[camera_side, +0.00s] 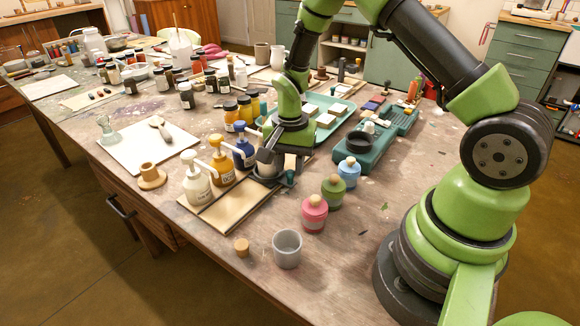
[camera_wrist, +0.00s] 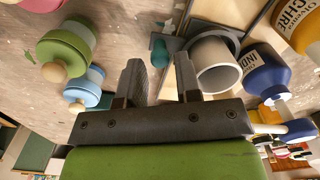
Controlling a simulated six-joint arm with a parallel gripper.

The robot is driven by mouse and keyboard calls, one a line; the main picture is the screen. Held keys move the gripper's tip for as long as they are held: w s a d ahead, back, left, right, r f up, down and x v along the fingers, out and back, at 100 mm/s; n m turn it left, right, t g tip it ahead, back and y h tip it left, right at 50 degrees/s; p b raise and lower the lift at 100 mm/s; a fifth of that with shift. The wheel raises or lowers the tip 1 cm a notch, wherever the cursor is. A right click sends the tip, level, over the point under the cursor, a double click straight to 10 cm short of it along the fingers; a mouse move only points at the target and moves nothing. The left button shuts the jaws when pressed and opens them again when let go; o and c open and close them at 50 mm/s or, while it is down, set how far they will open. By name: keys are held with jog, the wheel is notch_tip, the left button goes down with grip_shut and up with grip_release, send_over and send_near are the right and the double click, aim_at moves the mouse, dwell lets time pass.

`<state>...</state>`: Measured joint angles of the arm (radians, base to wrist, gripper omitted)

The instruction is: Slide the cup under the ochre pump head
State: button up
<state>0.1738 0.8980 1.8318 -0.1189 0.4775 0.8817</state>
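A pale grey cup (camera_side: 264,170) stands at the far end of the pump board (camera_side: 232,207), near the indigo pump bottle (camera_side: 243,152); my gripper partly hides it. The ochre pump bottle (camera_side: 222,168) stands between the indigo bottle and a white pump bottle (camera_side: 197,186). My gripper (camera_side: 282,161) is low over the board's far end. In the wrist view its fingers (camera_wrist: 162,72) are apart with nothing held between them. The cup (camera_wrist: 216,66) shows just right of the right finger, outside the gap; whether they touch, I cannot tell. The ochre bottle (camera_wrist: 298,25) is at the upper right.
A small teal knob (camera_wrist: 159,48) lies beyond the finger gap. Pink (camera_side: 314,213), green (camera_side: 333,191) and blue (camera_side: 349,172) stoppered jars stand right of the board. Another grey cup (camera_side: 287,250) and a cork (camera_side: 242,247) stand in front. Bare table lies around them.

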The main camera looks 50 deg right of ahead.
jog(key=shift+f, duration=0.7)
grip_shut()
jog(key=shift+a, duration=1.75)
grip_release()
